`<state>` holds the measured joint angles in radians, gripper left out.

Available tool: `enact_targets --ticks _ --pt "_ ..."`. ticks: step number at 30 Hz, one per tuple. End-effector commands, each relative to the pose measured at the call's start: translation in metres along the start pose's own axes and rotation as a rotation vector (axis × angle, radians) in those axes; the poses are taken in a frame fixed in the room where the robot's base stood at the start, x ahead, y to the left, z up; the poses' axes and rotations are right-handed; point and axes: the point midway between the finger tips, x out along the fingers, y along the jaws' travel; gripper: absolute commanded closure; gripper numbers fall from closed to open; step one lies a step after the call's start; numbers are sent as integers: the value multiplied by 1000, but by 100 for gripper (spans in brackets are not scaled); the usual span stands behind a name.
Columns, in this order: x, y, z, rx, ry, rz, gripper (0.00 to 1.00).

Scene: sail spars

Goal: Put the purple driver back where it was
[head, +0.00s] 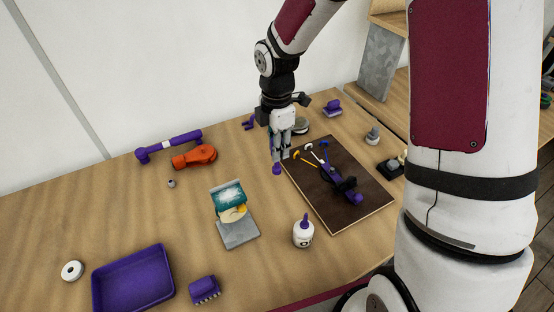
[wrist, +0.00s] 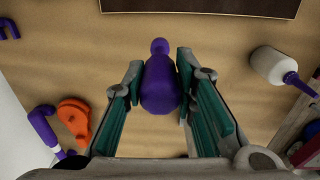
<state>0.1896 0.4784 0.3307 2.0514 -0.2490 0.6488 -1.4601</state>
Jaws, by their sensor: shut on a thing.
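The purple driver (wrist: 160,88) is between the two fingers of my gripper (wrist: 160,68) in the wrist view, with its wide rounded part toward the camera and a smaller knob beyond. In the head view my gripper (head: 281,155) points down, and the driver's purple end (head: 277,169) shows just below the fingertips. It is just left of the dark brown board (head: 310,186). I cannot tell whether the driver touches the table. The rest of it is hidden by the fingers.
On the board lie yellow, white and blue-ended tools and a purple-and-black item (head: 345,187). A white bottle (head: 303,234), a picture-topped grey block (head: 239,233), an orange tool (head: 195,157) and a purple tray (head: 98,290) stand around. Bare table lies left of the gripper.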

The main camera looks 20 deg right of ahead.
Motion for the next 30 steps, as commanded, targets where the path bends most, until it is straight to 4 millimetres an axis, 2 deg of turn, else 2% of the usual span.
enact_targets --ticks 5,12,23,24,26,30 --pt "12 -1 0 0 0 -1 100" --pt "42 -1 0 0 0 -2 100" --pt "46 0 0 2 0 0 100" --pt "46 0 0 2 0 1 70" --pt "45 0 0 2 0 1 57" --pt "45 0 0 2 0 1 55"
